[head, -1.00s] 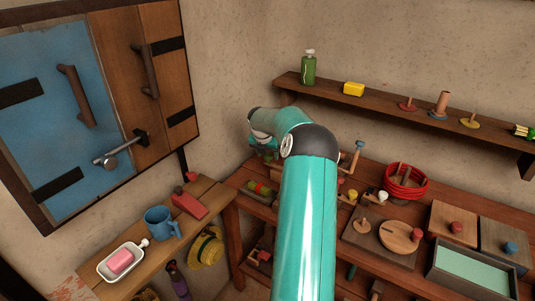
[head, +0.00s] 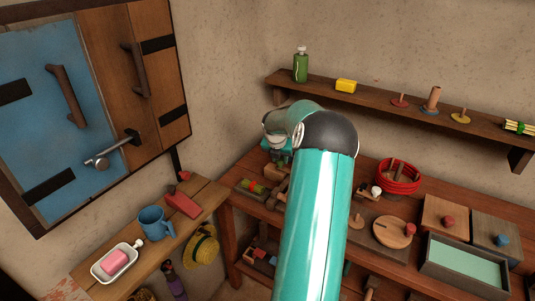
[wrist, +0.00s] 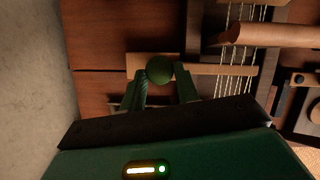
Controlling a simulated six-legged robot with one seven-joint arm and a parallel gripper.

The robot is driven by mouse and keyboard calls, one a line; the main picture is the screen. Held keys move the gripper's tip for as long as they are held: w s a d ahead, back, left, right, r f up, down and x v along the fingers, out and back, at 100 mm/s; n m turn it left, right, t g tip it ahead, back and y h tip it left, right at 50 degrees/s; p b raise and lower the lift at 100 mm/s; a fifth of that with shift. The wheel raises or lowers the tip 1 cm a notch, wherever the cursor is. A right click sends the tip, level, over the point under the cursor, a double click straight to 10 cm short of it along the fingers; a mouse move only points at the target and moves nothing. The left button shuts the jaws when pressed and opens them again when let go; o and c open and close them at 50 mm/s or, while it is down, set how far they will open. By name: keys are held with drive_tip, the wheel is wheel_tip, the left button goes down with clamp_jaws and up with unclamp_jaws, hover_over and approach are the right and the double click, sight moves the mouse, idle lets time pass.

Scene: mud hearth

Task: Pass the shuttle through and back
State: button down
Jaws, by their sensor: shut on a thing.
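In the wrist view a pale wooden shuttle (wrist: 205,69) lies crosswise with a round dark-green knob (wrist: 160,69) near its left part. My gripper (wrist: 161,84) has its two fingers on either side of this knob and is shut on it. The shuttle's right part lies across a band of pale threads (wrist: 233,90) on the loom; whether it runs over or between them I cannot tell. In the head view my gripper (head: 281,157) shows only partly at the left of the bench, and my arm hides most of the loom.
A thick wooden rod (wrist: 270,33) crosses above the threads. The wooden bench (head: 240,205) also holds a red coil (head: 400,187), lidded boxes and a grey tray (head: 430,266). A wall shelf (head: 380,102) is behind. A side table with a blue mug (head: 152,222) stands left.

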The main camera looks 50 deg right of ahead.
drive_tip(key=shift+s, duration=0.4)
drive_tip(key=c, duration=1)
unclamp_jaws()
drive_tip(key=v, duration=1.3)
drive_tip(key=shift+s+a+r, duration=0.1)
drive_tip(key=shift+a+r, duration=0.05)
drive_tip(key=shift+r, duration=0.25)
